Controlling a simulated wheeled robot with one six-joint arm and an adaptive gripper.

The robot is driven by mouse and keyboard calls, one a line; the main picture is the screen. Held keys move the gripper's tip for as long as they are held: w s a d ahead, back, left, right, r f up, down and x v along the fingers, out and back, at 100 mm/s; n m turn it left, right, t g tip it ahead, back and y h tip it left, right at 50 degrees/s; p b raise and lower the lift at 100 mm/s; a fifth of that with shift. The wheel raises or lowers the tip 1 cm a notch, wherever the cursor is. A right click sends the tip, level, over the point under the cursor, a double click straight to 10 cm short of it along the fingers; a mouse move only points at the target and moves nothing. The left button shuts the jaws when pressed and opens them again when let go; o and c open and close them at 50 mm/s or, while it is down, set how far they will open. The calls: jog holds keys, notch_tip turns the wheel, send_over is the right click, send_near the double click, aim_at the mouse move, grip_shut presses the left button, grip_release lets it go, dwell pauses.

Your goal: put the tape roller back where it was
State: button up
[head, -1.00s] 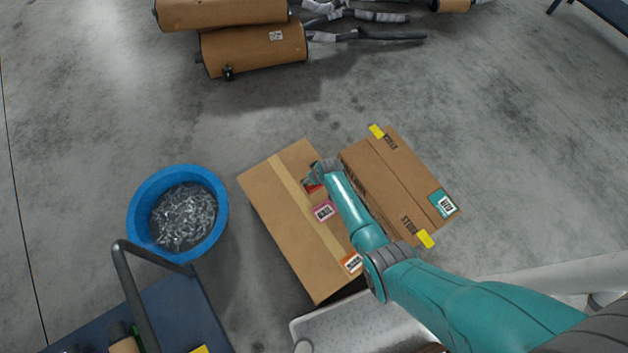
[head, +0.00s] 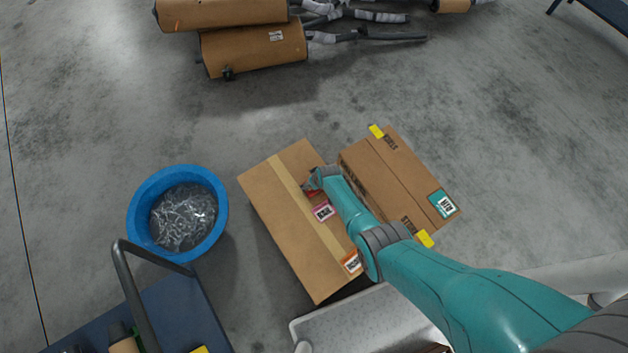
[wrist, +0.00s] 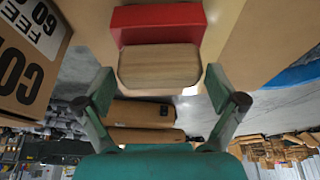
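The tape roller shows in the wrist view as a red head (wrist: 155,24) with a pale wooden block-like part (wrist: 160,68) below it. In the head view its red part (head: 311,187) is small, over the top of the left carton, partly hidden by my gripper (head: 318,178). In the wrist view my gripper (wrist: 160,88) has its two fingers wide apart, one on each side of the wooden part. The gaps are very narrow; I see no clear contact. Whether the roller rests on the carton is hard to see.
The left carton (head: 275,204) has labels on top; the right carton (head: 420,187) stands close beside it. A blue tub (head: 138,207) of metal parts is at left. A blue cart (head: 180,310) is at lower left. Mufflers (head: 255,50) lie at the back; floor between is clear.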

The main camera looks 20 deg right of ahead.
jog(key=shift+r, duration=0.1)
dwell(0.3)
jog(key=v, duration=1.2)
dwell(0.3)
jog(key=s+r+m+t+h, duration=0.1)
jog(key=s+r+t, duration=0.25)
jog(key=s, duration=0.85)
jog(key=s+r+t, duration=0.2)
jog(key=s+r, duration=0.2)
jog(key=s, duration=0.7)
jog(key=s+r+t, duration=0.1)
jog(key=s+r, duration=0.4)
jog(key=r, duration=0.5)
jog(key=s+r+t, duration=0.2)
jog(key=s+r, duration=0.3)
jog(key=r, duration=0.6)
jog(key=s+a+r+m+t, duration=0.1)
jog(key=s+r+t, duration=0.1)
jog(key=s+r, duration=0.4)
notch_tip(320, 180, up, 5)
jog(key=shift+f, duration=0.25)
